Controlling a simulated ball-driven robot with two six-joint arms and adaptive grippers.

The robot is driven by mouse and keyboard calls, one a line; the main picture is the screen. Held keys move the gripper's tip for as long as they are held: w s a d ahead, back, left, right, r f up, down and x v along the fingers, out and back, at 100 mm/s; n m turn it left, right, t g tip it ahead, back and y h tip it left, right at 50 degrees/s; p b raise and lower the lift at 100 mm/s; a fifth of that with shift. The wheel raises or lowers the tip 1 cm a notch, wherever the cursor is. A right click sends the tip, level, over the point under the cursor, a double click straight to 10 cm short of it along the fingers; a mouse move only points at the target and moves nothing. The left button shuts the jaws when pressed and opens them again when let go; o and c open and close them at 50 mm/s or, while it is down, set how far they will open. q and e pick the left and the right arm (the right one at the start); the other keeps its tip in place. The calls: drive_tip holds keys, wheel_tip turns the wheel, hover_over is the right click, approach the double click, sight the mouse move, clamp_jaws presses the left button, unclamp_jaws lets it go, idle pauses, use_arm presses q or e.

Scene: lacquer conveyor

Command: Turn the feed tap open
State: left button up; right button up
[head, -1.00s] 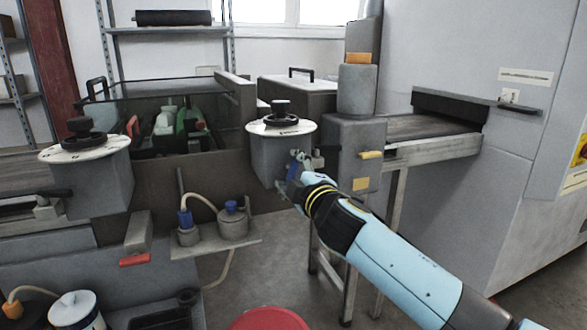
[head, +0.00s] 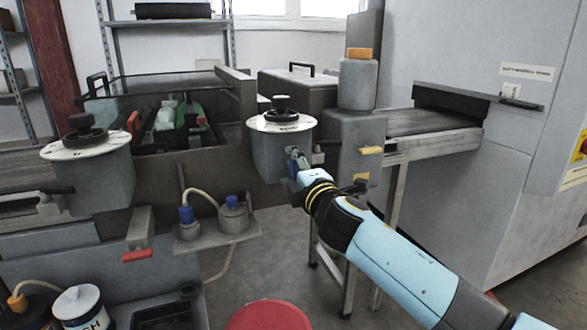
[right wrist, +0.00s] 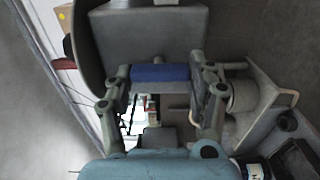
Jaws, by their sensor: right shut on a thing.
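The feed tap's blue handle (right wrist: 160,73) shows in the right wrist view as a short bar under a grey box-shaped housing (right wrist: 150,35). My right gripper (right wrist: 159,80) has one finger at each end of the bar and is shut on it. In the head view my right gripper (head: 298,160) is at the lower front of the grey housing (head: 280,150) with the round dial on top. My left gripper is not in view.
A second dial housing (head: 95,185) stands at the left. A small shelf (head: 215,242) with blue-capped pots hangs left of my right arm. A grey block with a yellow lever (head: 371,150) is close on the right. A red round top (head: 268,315) is below.

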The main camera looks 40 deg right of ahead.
drive_tip(key=shift+f, duration=0.15)
drive_tip(key=o, duration=1.2)
drive_tip(key=v, duration=1.2)
drive_tip(key=s+f+m+g+y, duration=0.1)
drive_tip(key=s+f+m+g, duration=0.4)
drive_tip(key=f, duration=1.2)
drive_tip(key=s+f+g, duration=0.3)
drive_tip(key=s+f, duration=0.4)
drive_tip(key=f, duration=1)
drive_tip(key=s+f+m+g, duration=0.3)
drive_tip(key=s+f, duration=0.3)
drive_tip(key=s, duration=0.4)
drive_tip(key=s+a+f+m+g+y, duration=0.1)
drive_tip(key=s+f+m+g, duration=0.2)
drive_tip(key=s+f, duration=0.3)
drive_tip(key=s+a+f+m+g+y, duration=0.1)
drive_tip(key=s+f+m, duration=0.3)
drive_tip(key=s, duration=1.2)
wheel_tip(320, 180, down, 2)
drive_tip(key=shift+g, duration=0.9)
